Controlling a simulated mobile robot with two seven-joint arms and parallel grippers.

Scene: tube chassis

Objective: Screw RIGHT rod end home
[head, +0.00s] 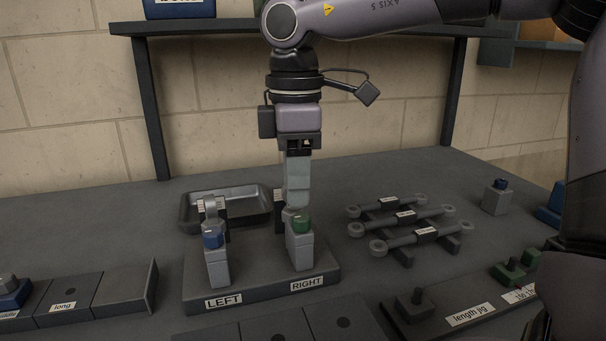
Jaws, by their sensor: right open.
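The fixture base (262,288) has a LEFT label and a RIGHT label, with a grey post above each. My right gripper (297,203) points straight down just behind the green knob. It is open, though from here its fingers overlap. The right rod end is hidden behind the fingers and knob, so I cannot tell whether they touch it. My left gripper is not in view.
A grey tray (188,215) lies behind the fixture. Several rods with ringed ends rest on a rack (403,257) to the right. The length jig (440,317) is at front right, a block marked long (68,293) at left. A shelf spans the back.

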